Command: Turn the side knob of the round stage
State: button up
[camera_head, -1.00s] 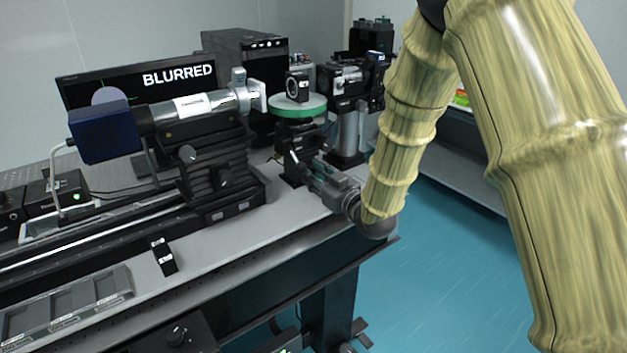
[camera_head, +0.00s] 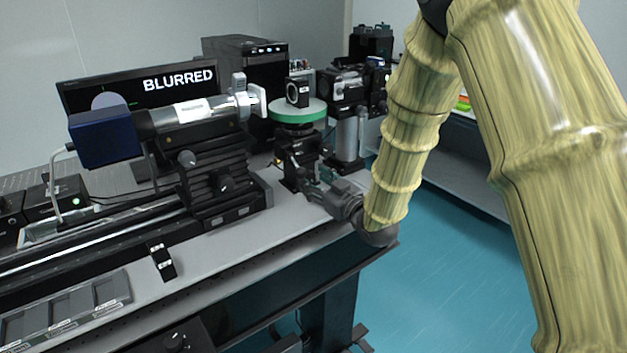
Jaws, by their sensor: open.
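The round stage (camera_head: 298,114) has a green rim and a pale top, and it carries a black ring-shaped mount (camera_head: 297,92). It stands on a black base (camera_head: 294,150) near the right end of the optical table. My gripper (camera_head: 312,178) is low at the front right of this base, its fingers pointing up and left towards it. The gripper is open with nothing visible between the fingers. The side knob is too small or hidden to make out, and I cannot tell whether the fingers touch the base.
A camera and lens tube (camera_head: 185,118) on a black focusing mount (camera_head: 222,180) stand left of the stage. A black instrument on a silver post (camera_head: 346,136) stands close behind right. The monitor (camera_head: 140,85) reads "BLURRED". The table's front strip (camera_head: 235,240) is mostly clear.

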jog(key=v, duration=1)
jog(key=shift+s+d, duration=0.15)
jog(key=shift+s, duration=0.05)
jog(key=shift+s+d, duration=0.2)
jog(key=shift+s, duration=0.1)
jog(key=shift+f, duration=0.1)
